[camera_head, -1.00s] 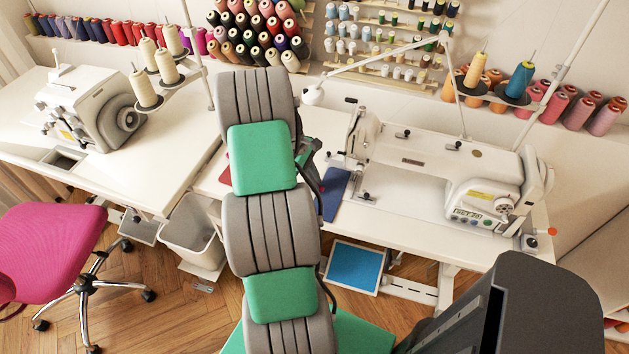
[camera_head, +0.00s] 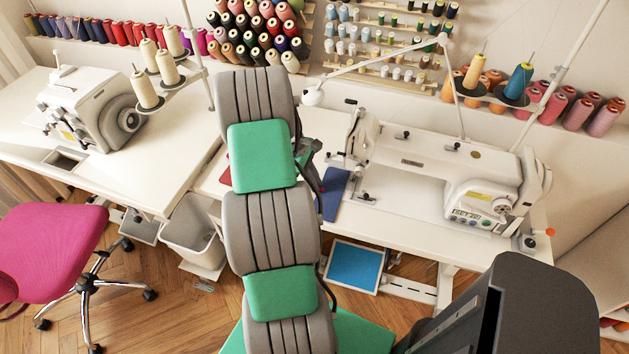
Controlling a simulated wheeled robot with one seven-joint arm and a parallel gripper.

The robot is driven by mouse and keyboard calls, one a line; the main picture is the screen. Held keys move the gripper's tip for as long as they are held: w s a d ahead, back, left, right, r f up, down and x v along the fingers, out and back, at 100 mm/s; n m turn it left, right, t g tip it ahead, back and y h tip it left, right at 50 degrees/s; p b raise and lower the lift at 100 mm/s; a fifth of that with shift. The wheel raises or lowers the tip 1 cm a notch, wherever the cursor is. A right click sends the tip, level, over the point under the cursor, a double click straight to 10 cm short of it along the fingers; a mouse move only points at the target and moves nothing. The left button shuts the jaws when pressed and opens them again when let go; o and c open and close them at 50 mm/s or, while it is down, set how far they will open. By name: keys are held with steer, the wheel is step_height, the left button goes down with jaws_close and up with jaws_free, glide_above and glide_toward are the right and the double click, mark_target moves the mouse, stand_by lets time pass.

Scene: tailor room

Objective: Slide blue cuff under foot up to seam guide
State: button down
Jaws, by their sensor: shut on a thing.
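The blue cuff (camera_head: 333,196) lies flat on the white sewing table, left of the sewing machine's needle end. The white sewing machine (camera_head: 425,158) stands on the table with its needle end at the left. The presser foot area (camera_head: 354,172) is at the cuff's right edge; whether cloth is under the foot is too small to tell. A small metal part with a dark knob (camera_head: 366,197), perhaps the seam guide, sits right of the cuff. My gripper (camera_head: 312,160) is mostly hidden behind my arm at the cuff's left side, shut on the cuff; its fingertips are not clear.
A red piece (camera_head: 225,174) shows left of my arm on the table. A lamp arm (camera_head: 385,68) and thread stand (camera_head: 497,95) rise behind the machine. An overlocker (camera_head: 92,108) stands on the left table.

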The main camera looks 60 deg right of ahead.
steer(key=shift+s, duration=0.1)
steer(key=shift+s+p, duration=0.4)
steer(key=shift+s, duration=0.7)
steer(key=c, duration=1.3)
jaws_free()
steer(key=shift+c, duration=0.2)
